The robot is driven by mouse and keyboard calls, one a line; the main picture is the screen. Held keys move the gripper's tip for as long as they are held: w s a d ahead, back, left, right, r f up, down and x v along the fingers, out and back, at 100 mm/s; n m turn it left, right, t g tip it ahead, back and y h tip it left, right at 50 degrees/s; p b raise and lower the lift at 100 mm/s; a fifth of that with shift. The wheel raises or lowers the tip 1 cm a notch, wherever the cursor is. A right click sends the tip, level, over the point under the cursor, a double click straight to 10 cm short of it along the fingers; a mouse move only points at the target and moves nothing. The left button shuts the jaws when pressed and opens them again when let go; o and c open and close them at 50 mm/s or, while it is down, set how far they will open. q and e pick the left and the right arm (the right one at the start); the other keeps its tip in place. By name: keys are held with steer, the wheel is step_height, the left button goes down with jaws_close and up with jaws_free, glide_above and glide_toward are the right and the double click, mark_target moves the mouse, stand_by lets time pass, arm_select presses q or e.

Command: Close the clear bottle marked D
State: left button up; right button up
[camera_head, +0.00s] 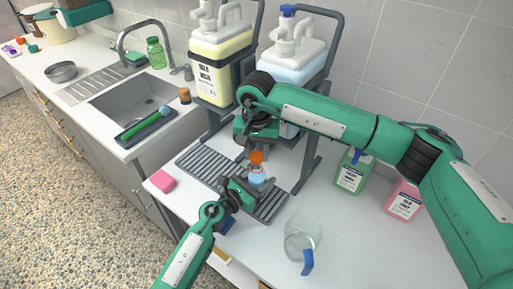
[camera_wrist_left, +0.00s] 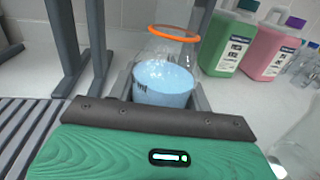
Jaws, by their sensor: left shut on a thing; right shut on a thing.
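A clear bottle (camera_head: 257,177) with pale blue liquid stands upright between the jaws of my left gripper (camera_head: 250,187), which is shut on it. In the left wrist view the bottle (camera_wrist_left: 163,84) shows its liquid and a dark marking at the side; I cannot read the letter. An orange cap (camera_head: 257,157) is at the bottle's top; in the left wrist view an orange ring (camera_wrist_left: 174,33) shows there. My right gripper (camera_head: 256,150) is directly above the bottle, shut on the orange cap. Whether the cap is seated on the neck I cannot tell.
A ribbed grey drip tray (camera_head: 205,168) lies under two large pump containers, yellow (camera_head: 220,50) and blue (camera_head: 290,68). A clear jug (camera_head: 302,238) with a blue handle stands at front. Green (camera_head: 352,172) and pink (camera_head: 403,200) bottles stand right. A pink sponge (camera_head: 162,181) lies left.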

mark_target(257, 180)
steer(key=shift+f, duration=0.25)
stand_by(0.3)
steer(key=shift+f, duration=0.75)
steer(key=shift+f, duration=0.6)
steer(key=m, duration=0.8)
steer(key=shift+m, duration=0.4)
steer(key=m, duration=0.4)
steer(key=shift+m, duration=0.3)
steer(key=m, duration=0.4)
steer(key=shift+m, duration=0.3)
steer(key=m, duration=1.1)
